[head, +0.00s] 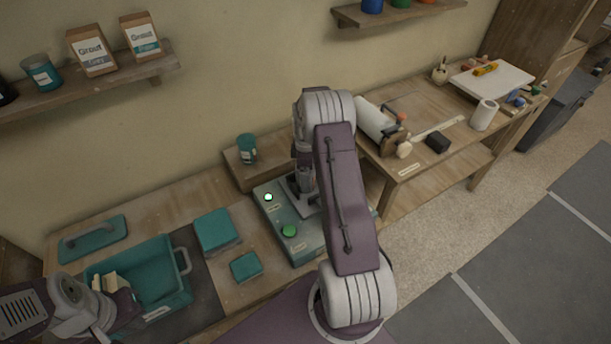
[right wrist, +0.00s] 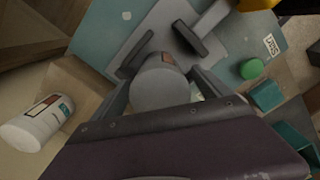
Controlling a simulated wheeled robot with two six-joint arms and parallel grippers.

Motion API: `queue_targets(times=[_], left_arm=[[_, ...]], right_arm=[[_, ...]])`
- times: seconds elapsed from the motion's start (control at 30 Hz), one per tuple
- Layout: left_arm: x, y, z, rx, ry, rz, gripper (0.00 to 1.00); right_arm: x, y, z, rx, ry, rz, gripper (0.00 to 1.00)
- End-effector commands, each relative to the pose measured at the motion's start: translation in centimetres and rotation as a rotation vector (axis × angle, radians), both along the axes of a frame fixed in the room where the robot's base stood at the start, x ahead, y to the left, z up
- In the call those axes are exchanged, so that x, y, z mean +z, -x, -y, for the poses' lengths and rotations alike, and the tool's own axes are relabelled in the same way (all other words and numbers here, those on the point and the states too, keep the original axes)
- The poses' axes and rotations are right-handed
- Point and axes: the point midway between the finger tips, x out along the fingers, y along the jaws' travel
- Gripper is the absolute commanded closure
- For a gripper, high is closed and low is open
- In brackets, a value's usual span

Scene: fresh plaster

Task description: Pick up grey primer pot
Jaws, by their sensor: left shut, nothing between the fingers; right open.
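The grey primer pot (right wrist: 160,88) shows in the right wrist view as a plain grey cylinder with a small reddish label. It is between the spread fingers of my right gripper (right wrist: 163,48), over the grey plate of the teal machine. The fingers look apart from its sides; contact is hard to tell. In the head view my right arm largely hides the pot and the right gripper (head: 303,178) at the machine. My left gripper (head: 122,302) is shut and empty at lower left, over the teal crate.
The teal machine (head: 270,222) has a white lamp and green button. A teal pot (head: 247,150) stands on a wooden block behind it. The teal crate (head: 160,270) holds cream pieces. Teal boxes (head: 216,230) lie between. A bench (head: 425,160) with a paper roll stands right.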

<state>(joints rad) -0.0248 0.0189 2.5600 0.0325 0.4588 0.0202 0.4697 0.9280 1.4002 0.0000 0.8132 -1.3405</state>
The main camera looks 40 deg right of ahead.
Motion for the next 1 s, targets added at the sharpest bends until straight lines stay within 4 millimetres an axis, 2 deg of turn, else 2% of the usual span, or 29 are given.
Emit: queue_targets(times=[0.17, 0.4, 0.47, 0.5, 0.8, 0.87, 1.0], left_arm=[[0.0, 0.0, 0.0, 0.000, 0.000, 0.000, 1.00], [0.0, 0.0, 0.0, 0.000, 0.000, 0.000, 1.00], [0.0, 0.0, 0.0, 0.000, 0.000, 0.000, 1.00], [0.0, 0.0, 0.0, 0.000, 0.000, 0.000, 1.00], [-0.1, 0.0, 0.0, 0.000, 0.000, 0.000, 1.00], [-0.3, 0.0, 0.0, 0.000, 0.000, 0.000, 1.00], [-0.7, 0.0, 0.0, 0.000, 0.000, 0.000, 1.00]], right_arm=[[0.0, 0.0, 0.0, 0.000, 0.000, 0.000, 0.12], [0.0, 0.0, 0.0, 0.000, 0.000, 0.000, 0.79], [0.0, 0.0, 0.0, 0.000, 0.000, 0.000, 0.96], [0.0, 0.0, 0.0, 0.000, 0.000, 0.000, 1.00], [0.5, -0.1, 0.0, 0.000, 0.001, 0.002, 1.00], [1.0, -0.1, 0.1, 0.000, 0.001, 0.003, 1.00], [3.3, -0.2, 0.1, 0.000, 0.002, 0.006, 1.00]])
